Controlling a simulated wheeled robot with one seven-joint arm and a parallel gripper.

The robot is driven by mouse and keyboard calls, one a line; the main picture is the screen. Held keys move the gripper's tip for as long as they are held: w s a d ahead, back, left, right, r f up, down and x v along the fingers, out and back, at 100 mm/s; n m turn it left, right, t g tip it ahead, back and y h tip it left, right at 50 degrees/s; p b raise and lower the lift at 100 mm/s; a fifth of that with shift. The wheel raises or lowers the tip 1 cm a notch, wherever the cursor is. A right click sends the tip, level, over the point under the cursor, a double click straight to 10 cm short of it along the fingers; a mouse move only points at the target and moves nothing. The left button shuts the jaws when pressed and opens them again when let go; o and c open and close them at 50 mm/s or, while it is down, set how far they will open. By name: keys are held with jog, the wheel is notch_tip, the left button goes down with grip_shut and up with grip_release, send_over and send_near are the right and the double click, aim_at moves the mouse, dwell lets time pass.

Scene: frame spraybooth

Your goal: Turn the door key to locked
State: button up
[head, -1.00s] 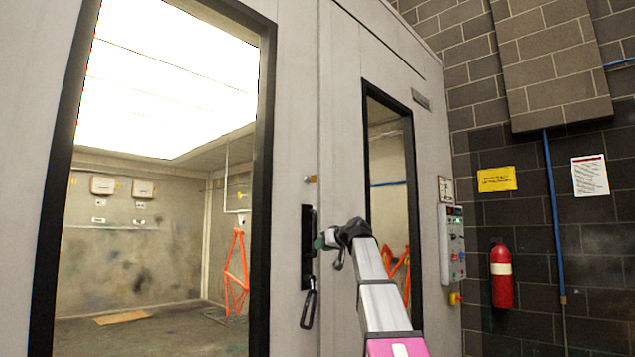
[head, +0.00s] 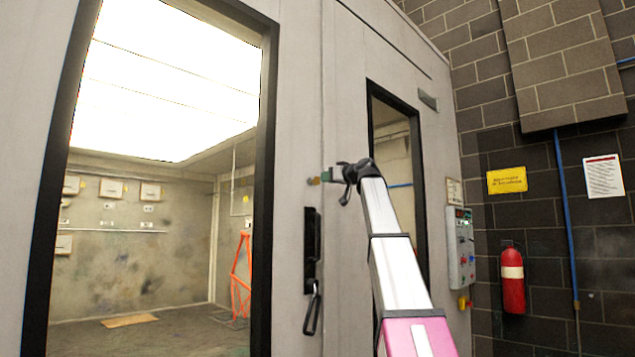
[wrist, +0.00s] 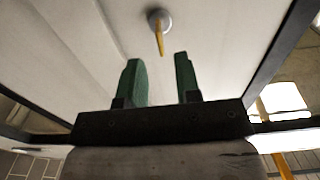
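The door key (wrist: 160,40) is yellow and sticks out of a round grey lock (wrist: 158,18) on the pale door panel, in the wrist view. My gripper (wrist: 160,75) is open, with two green fingers apart and nothing between them. The key lies just beyond the fingertips, roughly in line with the gap. In the head view the key and lock (head: 313,181) are small, above the black door handle, and my gripper (head: 326,176) is close beside them on the right. The key's exact turn is hard to read there.
A black door handle (head: 312,250) with a hanging loop is below the lock. A large black-framed window (head: 262,180) is at left and a narrower one (head: 420,190) at right. A control panel (head: 461,250) and red fire extinguisher (head: 512,280) are further right.

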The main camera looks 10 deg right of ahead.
aim_at(317, 180)
jog(key=x, duration=0.6)
jog(key=shift+w+a, duration=0.1)
jog(key=shift+a, duration=0.05)
grip_shut()
